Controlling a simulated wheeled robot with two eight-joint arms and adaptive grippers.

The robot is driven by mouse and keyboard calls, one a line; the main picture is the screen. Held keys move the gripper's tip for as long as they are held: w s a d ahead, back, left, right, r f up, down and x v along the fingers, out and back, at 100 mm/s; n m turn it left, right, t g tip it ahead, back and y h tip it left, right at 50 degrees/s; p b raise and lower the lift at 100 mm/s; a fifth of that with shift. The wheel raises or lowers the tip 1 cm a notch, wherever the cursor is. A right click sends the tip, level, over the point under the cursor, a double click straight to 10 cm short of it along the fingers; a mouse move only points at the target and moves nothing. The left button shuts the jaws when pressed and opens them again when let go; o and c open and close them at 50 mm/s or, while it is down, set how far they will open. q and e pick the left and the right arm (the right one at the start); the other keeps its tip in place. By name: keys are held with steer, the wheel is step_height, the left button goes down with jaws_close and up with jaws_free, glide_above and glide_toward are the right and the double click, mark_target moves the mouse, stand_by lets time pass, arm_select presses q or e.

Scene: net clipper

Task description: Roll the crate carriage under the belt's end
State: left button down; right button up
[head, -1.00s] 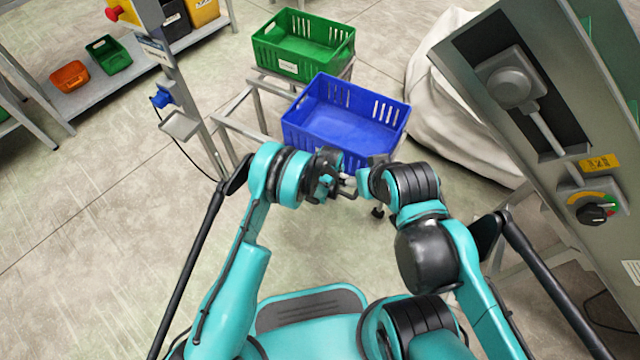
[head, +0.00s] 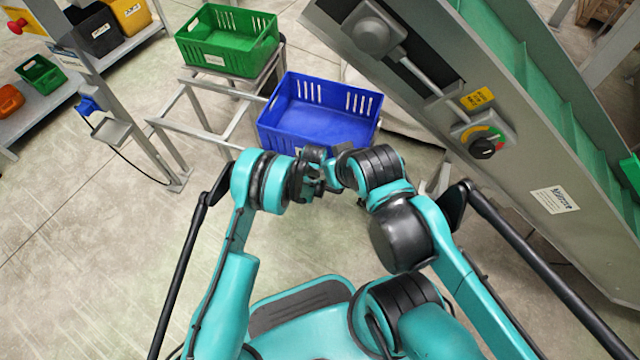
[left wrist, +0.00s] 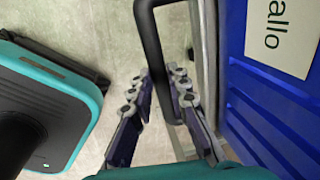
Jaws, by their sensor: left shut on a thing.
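The blue crate (head: 322,128) sits upright on its carriage, just beyond my two hands in the head view. Its blue wall with a white label also shows at the right of the left wrist view (left wrist: 268,115). The carriage's dark handle (left wrist: 152,45) runs between the fingers of my left gripper (left wrist: 165,92), which is shut on it. In the head view my left gripper (head: 310,178) is close beside my right gripper (head: 335,172), whose fingers are mostly hidden. The inclined green belt (head: 515,70) is in its grey frame at the right.
The conveyor's grey side (head: 545,195), with a rotary switch (head: 483,146), stands close to the right of the crate. A green crate (head: 228,45) rests on a metal frame (head: 195,125) behind left. A post (head: 115,125) stands left. Open floor lies at left.

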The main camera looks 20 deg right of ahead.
arm_select(q)
steer(key=shift+s+d, duration=0.2)
steer(key=shift+s, duration=0.05)
steer(key=c, duration=1.4)
jaws_free()
steer(key=shift+d, duration=0.1)
steer(key=shift+c, duration=0.2)
steer(key=shift+w, duration=0.1)
